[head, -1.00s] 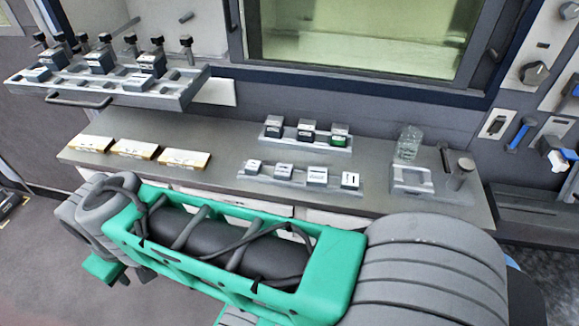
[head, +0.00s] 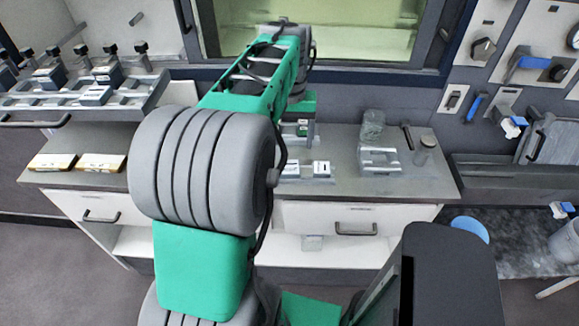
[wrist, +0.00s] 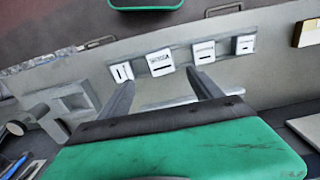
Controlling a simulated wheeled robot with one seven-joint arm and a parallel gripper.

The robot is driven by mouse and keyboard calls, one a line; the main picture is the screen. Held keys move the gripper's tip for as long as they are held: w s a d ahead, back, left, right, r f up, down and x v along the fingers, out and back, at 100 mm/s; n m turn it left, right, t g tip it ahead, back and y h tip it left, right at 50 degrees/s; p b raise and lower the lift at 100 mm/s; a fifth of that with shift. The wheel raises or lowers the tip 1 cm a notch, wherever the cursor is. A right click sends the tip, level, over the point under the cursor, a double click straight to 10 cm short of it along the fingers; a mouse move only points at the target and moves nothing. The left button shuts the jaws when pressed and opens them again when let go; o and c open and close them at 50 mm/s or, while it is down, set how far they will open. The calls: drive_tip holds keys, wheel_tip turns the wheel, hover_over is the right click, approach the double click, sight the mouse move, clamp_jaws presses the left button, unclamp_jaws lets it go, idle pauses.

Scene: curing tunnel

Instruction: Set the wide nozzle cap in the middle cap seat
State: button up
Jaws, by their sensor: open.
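Several white-topped caps with dark slot marks stand in a row in the wrist view: an end cap (wrist: 121,72), a second cap (wrist: 160,62), a third cap (wrist: 204,52) and a far cap (wrist: 245,44). I cannot tell surely which is the wide nozzle cap. In the head view two caps show (head: 321,169), (head: 291,169); my arm hides the others. My gripper (wrist: 159,77) is open and empty, its fingers pointing at the row, apart from the caps. A rack (head: 150,98) at the left holds dark blocks and lighter pieces; I cannot tell which part is the middle cap seat.
Yellow-edged boxes (head: 100,162) lie at the left. A green-labelled block (head: 302,129) sits behind the caps. The window frame rises behind.

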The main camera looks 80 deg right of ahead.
sight(289, 166)
wheel_tip(289, 166, down, 10)
drive_tip(key=b, duration=0.6)
drive_tip(key=shift+w+r, duration=0.1)
drive_tip(key=shift+r, duration=0.05)
drive_tip(key=c, duration=1.4)
drive_tip(key=shift+r, duration=0.1)
drive_tip(key=shift+c, duration=0.4)
drive_tip(key=shift+r, duration=0.35)
clamp_jaws()
wheel_tip(289, 166, up, 8)
drive_tip(key=p, duration=0.6)
